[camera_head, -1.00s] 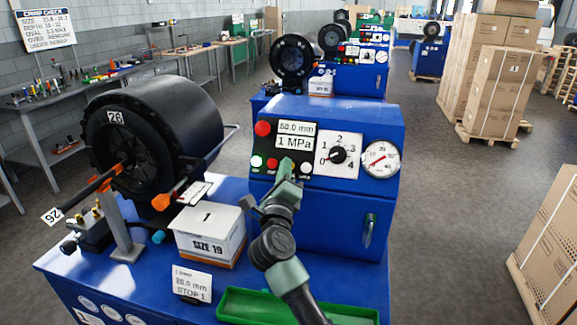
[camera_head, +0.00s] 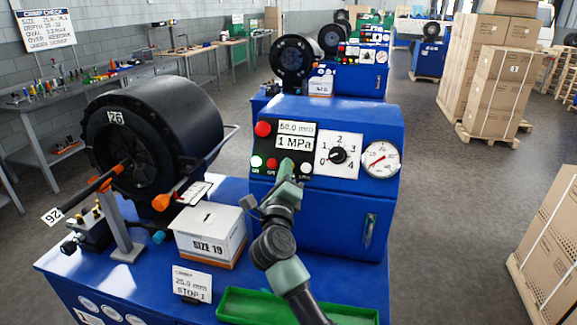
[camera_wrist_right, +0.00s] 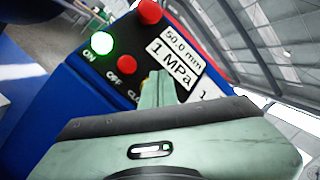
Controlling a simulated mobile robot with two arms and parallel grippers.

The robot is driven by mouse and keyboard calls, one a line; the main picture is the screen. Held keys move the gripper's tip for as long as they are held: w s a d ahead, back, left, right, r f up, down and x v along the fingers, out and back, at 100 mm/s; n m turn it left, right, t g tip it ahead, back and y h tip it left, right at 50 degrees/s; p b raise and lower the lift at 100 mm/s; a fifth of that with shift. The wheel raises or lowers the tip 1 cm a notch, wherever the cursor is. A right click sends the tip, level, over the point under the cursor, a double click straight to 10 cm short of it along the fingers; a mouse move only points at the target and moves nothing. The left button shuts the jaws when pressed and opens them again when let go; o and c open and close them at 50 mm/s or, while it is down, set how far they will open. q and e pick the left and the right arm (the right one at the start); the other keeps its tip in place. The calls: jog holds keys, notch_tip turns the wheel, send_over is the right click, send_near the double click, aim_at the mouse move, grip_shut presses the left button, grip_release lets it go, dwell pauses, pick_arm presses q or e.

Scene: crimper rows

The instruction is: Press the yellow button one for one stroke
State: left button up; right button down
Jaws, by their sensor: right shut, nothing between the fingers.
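My right gripper (camera_head: 287,168) is shut and empty, its fingertips at the button row of the blue machine's black panel (camera_head: 265,144). It also shows in the wrist view (camera_wrist_right: 158,82), over the spot beside the partly covered label "CLO". A lit green ON button (camera_wrist_right: 102,43), a red OFF button (camera_wrist_right: 127,64) and a larger red button (camera_wrist_right: 149,12) show. A white button (camera_head: 306,168) is right of the fingers. My left gripper is not in view.
The panel has a display reading 50.0 mm and 1 MPa (camera_head: 295,135), a dial (camera_head: 338,156) and a gauge (camera_head: 381,160). A black crimper head (camera_head: 150,140), a white SIZE 19 box (camera_head: 208,232) and a green tray (camera_head: 250,300) are nearby.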

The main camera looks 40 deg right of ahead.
jog(key=shift+w+d+f, duration=0.3)
jog(key=shift+d+f, duration=0.05)
jog(key=shift+d, duration=0.05)
dwell(0.9)
jog(key=shift+r, duration=0.1)
jog(key=shift+s+a+r+p, duration=0.4)
jog(key=shift+s+a+p, duration=0.15)
jog(key=shift+p, duration=0.1)
jog(key=shift+w, duration=0.1)
jog(key=s+a+r+p, duration=0.2)
jog(key=a+p, duration=0.1)
jog(key=shift+s+a+r+p, duration=0.1)
jog(key=shift+s+r+p, duration=0.2)
jog(key=shift+s+r, duration=0.1)
dwell(2.6)
